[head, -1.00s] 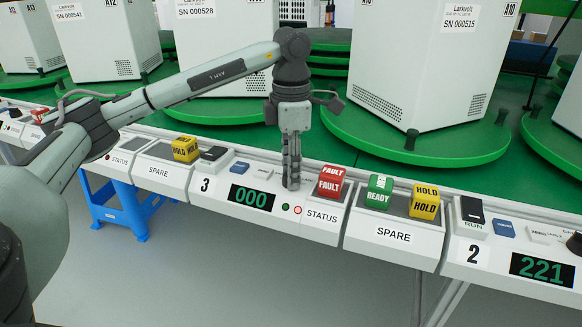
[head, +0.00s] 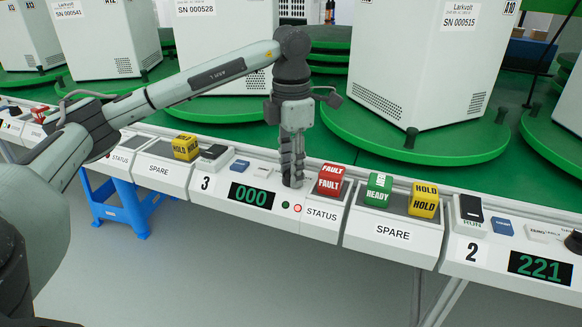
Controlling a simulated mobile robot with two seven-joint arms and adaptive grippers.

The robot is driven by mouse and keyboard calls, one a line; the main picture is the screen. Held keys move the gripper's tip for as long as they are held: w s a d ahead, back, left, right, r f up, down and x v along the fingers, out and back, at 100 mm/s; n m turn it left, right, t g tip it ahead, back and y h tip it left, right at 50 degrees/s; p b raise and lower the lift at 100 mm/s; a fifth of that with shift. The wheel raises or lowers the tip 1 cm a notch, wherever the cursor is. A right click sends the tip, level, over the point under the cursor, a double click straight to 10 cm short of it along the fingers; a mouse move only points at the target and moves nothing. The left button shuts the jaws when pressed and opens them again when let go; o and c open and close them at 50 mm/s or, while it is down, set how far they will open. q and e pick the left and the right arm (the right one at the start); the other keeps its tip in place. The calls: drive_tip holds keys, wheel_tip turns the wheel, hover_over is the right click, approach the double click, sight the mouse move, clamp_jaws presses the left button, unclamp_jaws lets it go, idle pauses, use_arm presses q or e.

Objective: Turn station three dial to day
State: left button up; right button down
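Station three (head: 205,184) is the panel marked 3, left of centre, with a display (head: 251,195) reading 000 in green. My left gripper (head: 292,182) points straight down at the right part of this panel, just above the small green and red lamps. Its fingers look close together and seem to reach the panel top. The station three dial is hidden behind or between the fingers, so its setting and the grip on it cannot be told. A dark knob (head: 574,242) shows on station two at the right edge. My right gripper is not in view.
A red FAULT block (head: 330,180) stands close right of the gripper on the STATUS panel. Green READY (head: 377,190) and yellow HOLD (head: 424,200) blocks stand further right. White cabinets (head: 425,60) on green turntables (head: 430,145) stand behind the panels.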

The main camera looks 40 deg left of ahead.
use_arm(q)
drive_tip(key=o, duration=0.3)
wheel_tip(320, 180, up, 12)
idle(0.6)
idle(0.5)
